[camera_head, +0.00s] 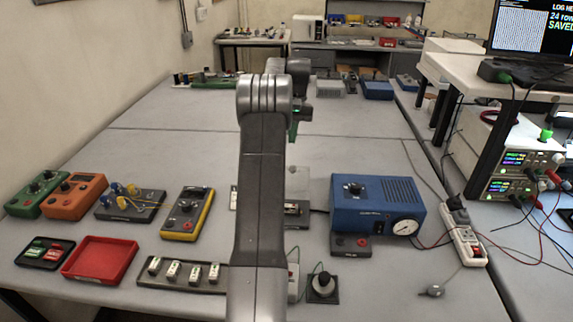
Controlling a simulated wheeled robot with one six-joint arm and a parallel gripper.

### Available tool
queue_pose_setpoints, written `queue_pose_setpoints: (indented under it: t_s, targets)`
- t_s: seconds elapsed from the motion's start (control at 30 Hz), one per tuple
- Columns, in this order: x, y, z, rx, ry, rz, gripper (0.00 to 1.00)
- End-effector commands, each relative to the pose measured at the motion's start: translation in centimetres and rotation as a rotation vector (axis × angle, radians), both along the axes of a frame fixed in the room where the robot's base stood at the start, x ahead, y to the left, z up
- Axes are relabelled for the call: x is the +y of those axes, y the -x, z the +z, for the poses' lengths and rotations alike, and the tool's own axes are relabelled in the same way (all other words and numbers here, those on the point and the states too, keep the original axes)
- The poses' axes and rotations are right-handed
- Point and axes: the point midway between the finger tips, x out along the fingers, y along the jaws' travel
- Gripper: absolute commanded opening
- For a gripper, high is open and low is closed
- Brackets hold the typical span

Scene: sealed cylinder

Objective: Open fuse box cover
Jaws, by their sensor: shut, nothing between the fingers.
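A small dark unit with a pale metallic part (296,209) sits just right of my arm, partly hidden by it. A pale, see-through panel (298,182) shows directly behind it. These look like the fuse box and its cover, but I cannot tell how the panel is joined or whether it is raised. My gripper (293,131) points down beyond my forearm, above the table and farther back than the panel.
A blue box with a gauge (378,208) stands close on the right. A fuse rack (183,274), red tray (100,259) and yellow-edged meter (188,213) lie left. A black knob (322,285) is in front. The table's middle is clear behind the blue box.

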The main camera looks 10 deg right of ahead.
Motion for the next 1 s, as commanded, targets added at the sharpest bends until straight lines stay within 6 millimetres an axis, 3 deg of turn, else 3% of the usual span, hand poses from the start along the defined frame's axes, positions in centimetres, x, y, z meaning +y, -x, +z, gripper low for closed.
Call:
queue_pose_setpoints:
  t_s: [0.3,0.57,0.77,1.0]
  targets:
    - [2.1,0.8,1.7,-0.207,0.129,-0.136,0.00]
    - [2.4,1.0,2.0,-0.258,0.151,-0.170,0.00]
    - [2.3,0.7,-0.7,-0.254,0.150,-0.169,0.00]
    - [2.2,0.1,-5.9,-0.253,0.150,-0.168,0.00]
